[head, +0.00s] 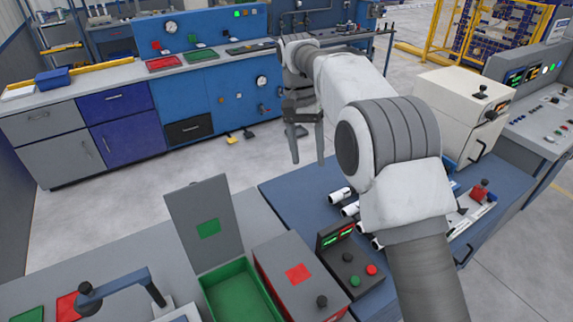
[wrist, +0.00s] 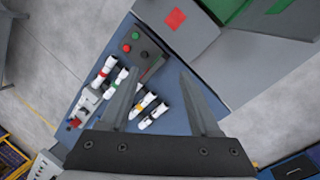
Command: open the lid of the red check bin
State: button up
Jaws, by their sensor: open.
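The red check bin (head: 278,262) has a grey lid with a red square, and the lid is down. A dark knob (head: 321,301) shows near the lid's front right corner. In the wrist view the red check bin's lid (wrist: 198,33) is at the top, beyond my fingertips. My gripper (head: 307,155) is open and empty, raised well above and behind the bin in the head view. Its two fingers (wrist: 161,78) also show spread apart in the wrist view. Nothing is between them at their height.
Left of the red bin, a green bin (head: 213,285) stands with its lid (head: 196,212) raised. A button box (head: 350,268) stands just right of the red bin. Several white pipe pieces (wrist: 152,118) lie on the blue table. A lever-like blue fixture (head: 125,282) stands at the front left.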

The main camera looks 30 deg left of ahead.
jog(key=shift+w+d+r, duration=0.15)
jog(key=shift+d+r, duration=0.2)
jog(key=shift+d, duration=0.25)
jog(key=shift+w+d+r, duration=0.15)
jog(key=shift+d+r, duration=0.2)
jog(key=shift+d, duration=0.25)
